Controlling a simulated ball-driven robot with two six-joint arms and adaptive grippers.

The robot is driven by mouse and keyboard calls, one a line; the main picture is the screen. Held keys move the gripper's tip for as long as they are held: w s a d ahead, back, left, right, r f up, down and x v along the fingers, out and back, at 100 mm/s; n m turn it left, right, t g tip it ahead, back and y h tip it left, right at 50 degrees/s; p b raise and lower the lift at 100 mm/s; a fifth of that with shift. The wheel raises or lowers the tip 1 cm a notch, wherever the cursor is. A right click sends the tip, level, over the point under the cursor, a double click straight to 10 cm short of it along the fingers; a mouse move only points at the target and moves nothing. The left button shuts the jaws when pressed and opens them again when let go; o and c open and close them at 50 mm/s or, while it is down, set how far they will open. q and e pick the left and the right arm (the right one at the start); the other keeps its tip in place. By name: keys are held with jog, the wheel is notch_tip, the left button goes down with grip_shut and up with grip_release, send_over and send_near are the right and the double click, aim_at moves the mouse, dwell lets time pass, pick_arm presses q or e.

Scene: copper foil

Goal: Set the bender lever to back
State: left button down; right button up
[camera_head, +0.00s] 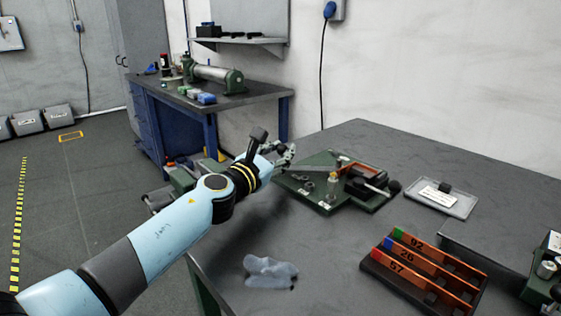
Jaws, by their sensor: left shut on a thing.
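The bender (318,192) is a green plate with metal fittings and a copper-coloured strip (359,169), near the back of the grey bench. My left gripper (286,154) is at its far left corner, shut on what looks like the end of the bender lever. The fingers hide most of the gripped part, so the lever's exact angle is hard to tell. My right gripper is not in view.
A dark rack (377,264) with copper bars numbered 92, 26 and 57 stands at the front right. A grey tray (441,198) with a white label lies right of the bender. A blue workbench (164,123) stands behind.

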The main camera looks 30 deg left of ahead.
pick_arm(q)
jog(key=c, duration=1.1)
grip_release()
